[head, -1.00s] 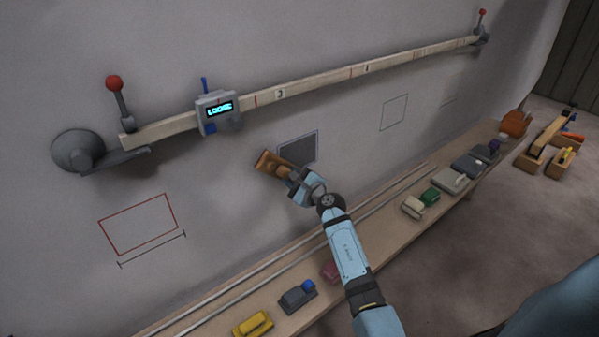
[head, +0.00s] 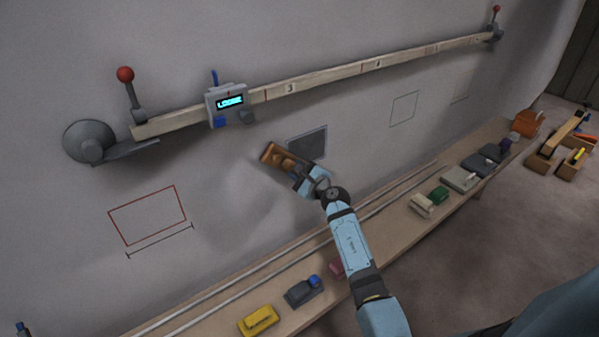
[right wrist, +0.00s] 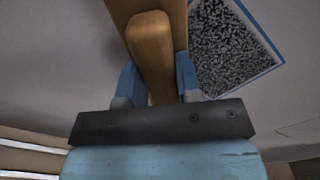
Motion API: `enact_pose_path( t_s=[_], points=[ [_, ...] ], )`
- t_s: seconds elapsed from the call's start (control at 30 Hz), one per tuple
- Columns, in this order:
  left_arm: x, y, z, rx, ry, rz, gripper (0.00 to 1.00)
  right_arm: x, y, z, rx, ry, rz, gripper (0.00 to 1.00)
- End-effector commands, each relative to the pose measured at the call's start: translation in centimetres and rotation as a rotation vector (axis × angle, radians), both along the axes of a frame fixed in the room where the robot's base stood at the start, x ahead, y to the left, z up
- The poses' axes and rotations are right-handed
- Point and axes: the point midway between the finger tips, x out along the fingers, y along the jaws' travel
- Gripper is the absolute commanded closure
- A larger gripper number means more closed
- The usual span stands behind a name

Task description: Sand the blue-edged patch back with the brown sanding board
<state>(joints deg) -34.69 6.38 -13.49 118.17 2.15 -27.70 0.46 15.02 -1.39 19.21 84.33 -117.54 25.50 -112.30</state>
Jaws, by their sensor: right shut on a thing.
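The blue-edged patch (head: 308,144) is a dark speckled rectangle on the grey hull wall; its blue border shows in the right wrist view (right wrist: 235,48). The brown sanding board (head: 271,155) is in my right gripper (head: 296,172), just left of the patch in the head view. In the right wrist view the fingers (right wrist: 156,85) are shut on the board's wooden handle (right wrist: 150,50), and the patch lies to the right of the board. I cannot tell whether the board touches the wall. My left gripper is not in view.
A wooden batten (head: 330,75) with a grey gauge (head: 229,104) reading "LOOSE" runs above the patch. A red outline (head: 147,216) is lower left. A bench (head: 395,215) below carries rods, a yellow block (head: 258,320) and several other blocks.

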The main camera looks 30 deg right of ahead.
Motion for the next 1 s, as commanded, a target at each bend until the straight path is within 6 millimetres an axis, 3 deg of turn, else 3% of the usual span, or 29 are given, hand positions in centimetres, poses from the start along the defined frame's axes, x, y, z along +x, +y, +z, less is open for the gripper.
enact_pose_path(
  t_s=[0.57, 1.0],
  points=[
    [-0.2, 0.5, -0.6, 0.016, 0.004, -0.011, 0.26, 0.6, -0.1, 0.0, -0.001, -0.001, -0.001, 0.89],
    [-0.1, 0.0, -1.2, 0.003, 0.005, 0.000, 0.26, 1.0, -2.9, 0.1, -0.001, -0.002, -0.001, 0.89]
  ],
)
